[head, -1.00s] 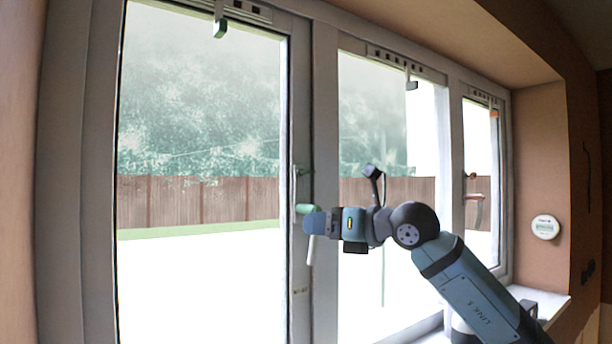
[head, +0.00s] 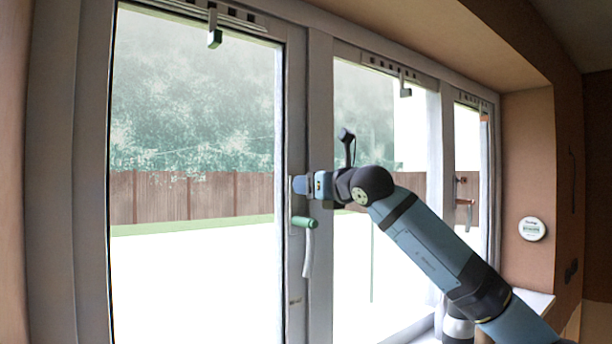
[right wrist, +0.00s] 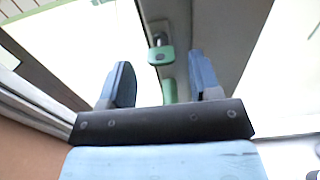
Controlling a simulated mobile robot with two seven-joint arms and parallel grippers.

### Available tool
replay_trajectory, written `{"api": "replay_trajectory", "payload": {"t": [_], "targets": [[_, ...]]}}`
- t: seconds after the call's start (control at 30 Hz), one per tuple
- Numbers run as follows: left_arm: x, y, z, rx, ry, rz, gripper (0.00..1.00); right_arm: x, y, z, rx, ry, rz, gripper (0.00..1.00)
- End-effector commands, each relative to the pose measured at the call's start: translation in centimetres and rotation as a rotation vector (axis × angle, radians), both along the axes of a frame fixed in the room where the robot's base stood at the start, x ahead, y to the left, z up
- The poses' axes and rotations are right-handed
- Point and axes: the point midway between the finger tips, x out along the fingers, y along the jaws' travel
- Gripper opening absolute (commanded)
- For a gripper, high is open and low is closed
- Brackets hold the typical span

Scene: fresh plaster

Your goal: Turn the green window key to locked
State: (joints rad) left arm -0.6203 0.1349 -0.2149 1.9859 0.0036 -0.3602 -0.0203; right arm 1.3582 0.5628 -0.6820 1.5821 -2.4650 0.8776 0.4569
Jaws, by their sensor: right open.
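The green window key (head: 304,222) is on the frame post between the left and middle panes, with a pale curved strip hanging below it. My right gripper (head: 298,185) reaches in from the right, its tip at the post just above the green key. In the right wrist view my right gripper (right wrist: 162,83) is open, with its two blue fingers apart. A green piece (right wrist: 169,90) shows between the fingers, and a green fitting with a dark oval (right wrist: 161,54) sits farther up. I cannot tell which of these is the key, or whether a finger touches it. My left gripper is out of view.
A green-grey latch (head: 214,39) hangs at the top of the left pane, and another latch (head: 404,88) at the middle pane. A round white device (head: 532,229) is on the right wall. A pale sill (head: 533,301) runs below.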

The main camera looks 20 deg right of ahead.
Motion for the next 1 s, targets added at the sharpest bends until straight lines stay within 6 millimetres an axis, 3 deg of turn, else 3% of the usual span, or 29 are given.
{"api": "replay_trajectory", "payload": {"t": [0.2, 0.53, 0.77, 1.0], "targets": [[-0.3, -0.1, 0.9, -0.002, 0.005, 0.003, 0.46, 2.1, 0.8, 0.1, 0.001, 0.000, 0.000, 0.57], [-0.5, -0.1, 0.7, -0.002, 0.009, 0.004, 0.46, 2.4, 0.9, -0.1, 0.000, 0.000, 0.000, 0.57], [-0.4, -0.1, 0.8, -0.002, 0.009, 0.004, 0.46, 2.4, 0.9, 0.0, 0.001, 0.000, 0.000, 0.08], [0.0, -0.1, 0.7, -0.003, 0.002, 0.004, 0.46, 2.4, 0.9, -0.1, -0.012, -0.005, 0.000, 0.08]]}}
